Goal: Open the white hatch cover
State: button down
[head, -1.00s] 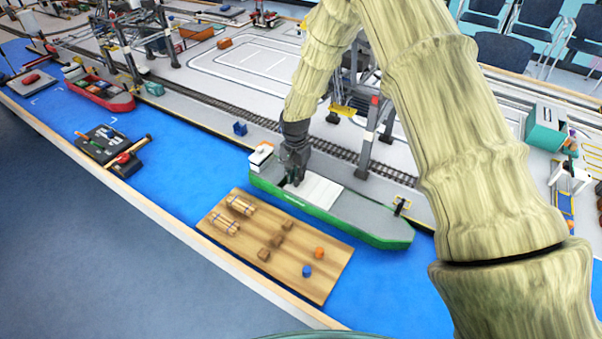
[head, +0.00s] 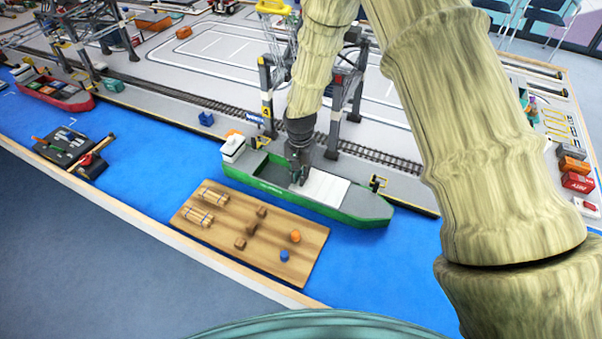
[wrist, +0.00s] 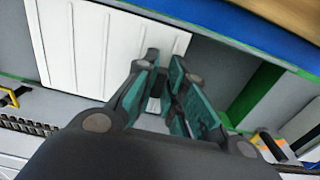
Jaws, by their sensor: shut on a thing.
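The white hatch cover (head: 325,188) lies flat on the green ship (head: 345,215), toward its right, bow end. In the wrist view the ribbed cover (wrist: 95,50) fills the upper left. A dark grey open hold (wrist: 218,75) shows beside its edge, and in the head view the hold (head: 262,170) is left of the cover. My gripper (head: 298,180) is at the cover's left edge. In the wrist view my gripper (wrist: 165,75) has its fingers close together, shut at that edge. The exact gripped part is hidden by the fingers.
A wooden raft (head: 250,232) with logs and small blocks floats in front of the ship. A gantry crane (head: 340,100) stands on the quay behind my arm. The ship's white cabin (head: 233,146) is at its left end. Blue water lies right of the raft.

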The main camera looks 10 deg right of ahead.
jog(key=c, duration=1.5)
grip_release()
notch_tip(320, 180, up, 12)
jog(key=shift+r, duration=0.1)
